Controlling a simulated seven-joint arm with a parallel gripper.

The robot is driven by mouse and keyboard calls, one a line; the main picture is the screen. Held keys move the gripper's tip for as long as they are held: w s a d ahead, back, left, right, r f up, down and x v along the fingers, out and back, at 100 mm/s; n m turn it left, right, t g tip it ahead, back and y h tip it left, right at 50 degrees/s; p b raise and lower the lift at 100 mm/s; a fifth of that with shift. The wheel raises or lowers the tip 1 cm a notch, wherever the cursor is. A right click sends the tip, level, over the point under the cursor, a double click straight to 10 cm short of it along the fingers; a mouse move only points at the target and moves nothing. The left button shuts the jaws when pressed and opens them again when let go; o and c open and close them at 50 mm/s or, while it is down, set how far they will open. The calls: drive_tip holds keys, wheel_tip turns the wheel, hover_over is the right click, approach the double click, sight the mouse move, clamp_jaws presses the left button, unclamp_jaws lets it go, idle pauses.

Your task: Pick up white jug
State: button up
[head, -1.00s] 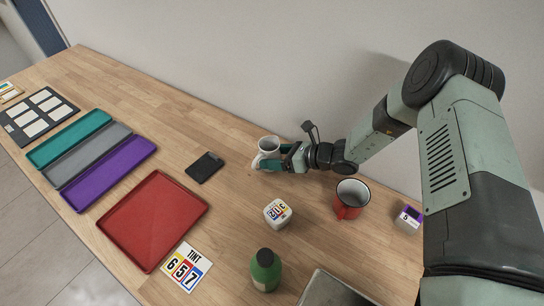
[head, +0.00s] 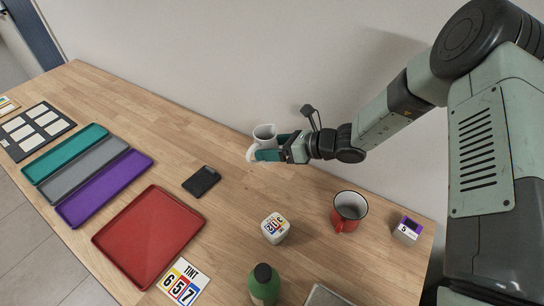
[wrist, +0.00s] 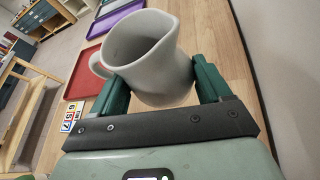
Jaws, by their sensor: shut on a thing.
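The white jug (head: 264,133) is near the back edge of the table by the wall, with its spout and handle showing. In the wrist view the jug (wrist: 150,62) sits between the two green fingers, its open mouth tilted toward the upper left and its handle at the left. My gripper (head: 272,153) is shut on the jug; it also shows in the wrist view (wrist: 160,88). The jug appears raised a little above the table. The inside of the jug is only partly visible.
A black phone-like slab (head: 201,181), a white labelled block (head: 275,228), a red mug (head: 349,211), a small purple-topped box (head: 407,230) and a green bottle (head: 264,285) stand nearby. Red (head: 148,237), purple (head: 104,187), grey (head: 83,166) and teal (head: 65,152) trays lie at left.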

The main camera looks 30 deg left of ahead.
wheel_tip(320, 180, up, 8)
drive_tip(key=shift+r, duration=0.2)
idle(0.4)
